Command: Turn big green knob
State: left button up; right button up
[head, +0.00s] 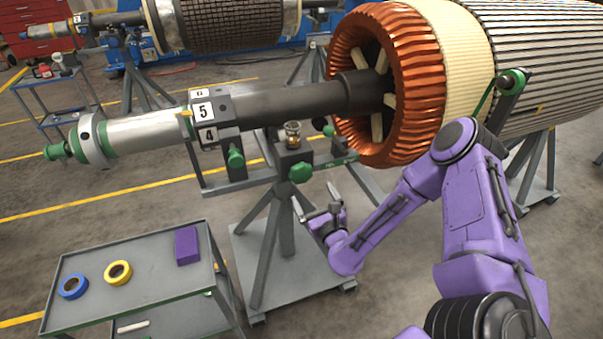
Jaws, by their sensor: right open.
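A big green knob (301,172) sits on the front of the grey rotor stand (278,215), below a small glass cup-like fitting (292,133). Smaller green knobs show nearby, one at the left (235,158) and one behind at the right (328,130). My right gripper (314,203) is open and empty. In the picture it is below and slightly right of the big knob, apart from it, with nothing between its fingers. My left gripper is out of view.
The rotor shaft (290,98) and copper-coloured windings (390,85) lie above the stand. A grey cart (140,250) at lower left holds blue tape (73,286), yellow tape (118,273) and a purple block (187,246). Floor between cart and stand is narrow.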

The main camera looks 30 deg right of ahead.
aim_at(303, 177)
jog(key=p+x, duration=0.2)
jog(key=x, duration=0.8)
jog(key=c, duration=1)
